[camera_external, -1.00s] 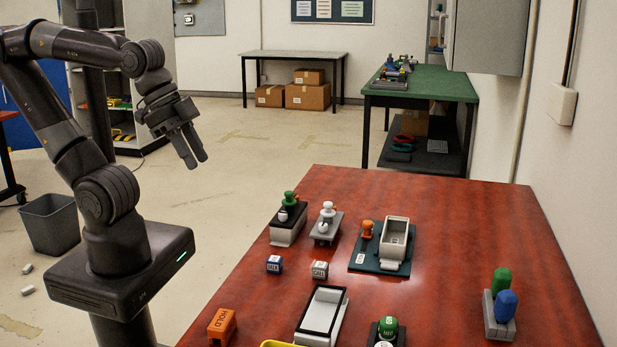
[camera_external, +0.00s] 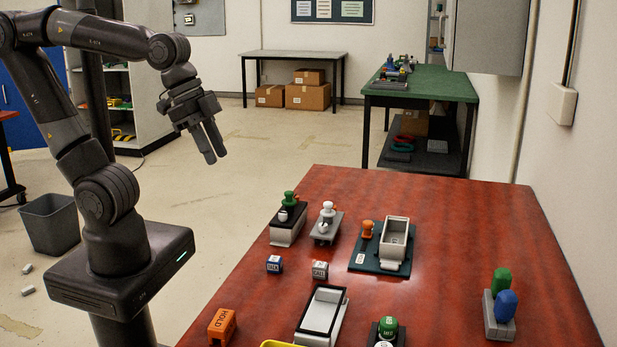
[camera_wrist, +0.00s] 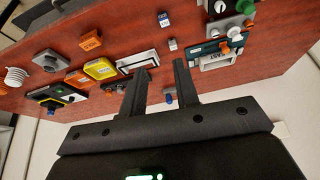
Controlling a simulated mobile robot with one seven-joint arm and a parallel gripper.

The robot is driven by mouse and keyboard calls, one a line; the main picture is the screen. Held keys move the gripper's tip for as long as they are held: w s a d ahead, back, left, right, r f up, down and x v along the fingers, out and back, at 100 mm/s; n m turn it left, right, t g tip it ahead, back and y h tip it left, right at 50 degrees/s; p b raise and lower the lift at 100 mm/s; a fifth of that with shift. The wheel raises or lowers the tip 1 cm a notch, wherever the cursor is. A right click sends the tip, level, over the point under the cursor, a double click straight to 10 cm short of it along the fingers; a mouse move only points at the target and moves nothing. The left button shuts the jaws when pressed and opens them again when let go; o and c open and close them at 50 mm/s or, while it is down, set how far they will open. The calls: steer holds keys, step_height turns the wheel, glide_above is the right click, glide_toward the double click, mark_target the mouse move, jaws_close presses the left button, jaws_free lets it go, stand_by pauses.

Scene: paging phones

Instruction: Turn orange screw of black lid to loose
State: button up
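An orange knob-shaped screw (camera_external: 367,229) stands upright on a dark green-black plate (camera_external: 362,265), beside an open white box (camera_external: 396,240). In the wrist view the orange knob (camera_wrist: 225,47) and white box (camera_wrist: 218,62) show at the upper right. I cannot tell for certain which part is the black lid; a black-framed white box (camera_external: 322,312) lies nearer the front. My gripper (camera_external: 216,155) hangs in the air left of the table, clear of everything. In the wrist view its fingers (camera_wrist: 160,68) are apart with nothing between them.
Near the plate stand a green-topped unit (camera_external: 288,222) and a white-topped unit (camera_external: 325,228). Two small cubes (camera_external: 274,264) (camera_external: 320,270) and an orange HOLD block (camera_external: 221,326) lie nearer. A green and blue knob pair (camera_external: 499,305) stands right. The table's right side is largely clear.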

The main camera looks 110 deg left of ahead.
steer(key=w+a+f+m+g, duration=0.1)
steer(key=w+a, duration=0.3)
steer(key=a, duration=0.2)
steer(key=w+a+f+g, duration=0.2)
steer(key=w+a, duration=0.1)
steer(key=a, duration=0.3)
steer(key=m+g, duration=0.1)
steer(key=g, duration=0.1)
glide_above(295, 196)
step_height(295, 196, down, 5)
step_height(295, 196, down, 11)
steer(key=shift+a+r, duration=0.1)
steer(key=shift+r, duration=0.1)
steer(key=shift+c, duration=0.3)
jaws_close()
